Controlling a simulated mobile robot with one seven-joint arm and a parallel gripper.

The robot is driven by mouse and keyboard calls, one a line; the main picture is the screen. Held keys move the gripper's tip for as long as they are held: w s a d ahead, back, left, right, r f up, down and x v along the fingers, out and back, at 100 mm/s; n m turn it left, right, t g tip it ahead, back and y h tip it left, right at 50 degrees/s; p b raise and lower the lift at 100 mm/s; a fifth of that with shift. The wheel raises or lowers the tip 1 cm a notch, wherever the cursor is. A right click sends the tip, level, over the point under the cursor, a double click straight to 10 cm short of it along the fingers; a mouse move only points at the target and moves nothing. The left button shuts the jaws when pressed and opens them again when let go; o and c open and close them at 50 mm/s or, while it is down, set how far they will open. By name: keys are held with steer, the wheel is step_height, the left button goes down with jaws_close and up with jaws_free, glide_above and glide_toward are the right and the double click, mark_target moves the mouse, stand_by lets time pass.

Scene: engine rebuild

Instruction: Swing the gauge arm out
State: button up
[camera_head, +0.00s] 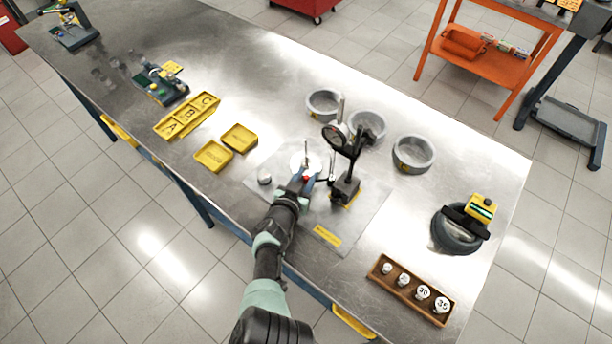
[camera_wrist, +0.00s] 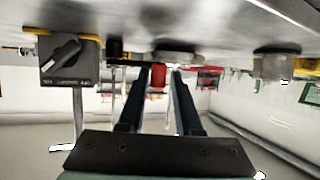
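The dial gauge (camera_head: 336,136) sits on a dark stand (camera_head: 345,190) on a grey plate (camera_head: 350,222) on the bench. The stand's base with a black switch knob also shows at the left of the wrist view (camera_wrist: 66,60), upside down. A white round disc (camera_head: 303,160) lies left of the stand. My gripper (camera_head: 304,180) is low over the plate, just in front of the disc. In the wrist view my gripper (camera_wrist: 161,72) has its fingers apart, with a small red piece (camera_wrist: 157,77) showing between them. I cannot tell whether they touch it. The gauge arm is hard to make out.
A small metal cylinder (camera_head: 264,176) stands left of my gripper. Several metal rings (camera_head: 413,153) lie behind the gauge. Yellow trays (camera_head: 213,156) are to the left. A wooden rack of numbered weights (camera_head: 410,288) is at the front right. The bench between the plate and rack is clear.

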steer(key=shift+s, duration=0.1)
steer(key=shift+s+a+r+p, duration=0.25)
steer(key=shift+s+r+p, duration=0.2)
steer(key=shift+p, duration=0.35)
steer(key=p+v, duration=0.9)
steer(key=v, duration=0.2)
steer(key=shift+s+p, duration=0.25)
steer(key=shift+p, duration=0.15)
steer(key=shift+w+a, duration=0.1)
steer(key=shift+a, duration=0.05)
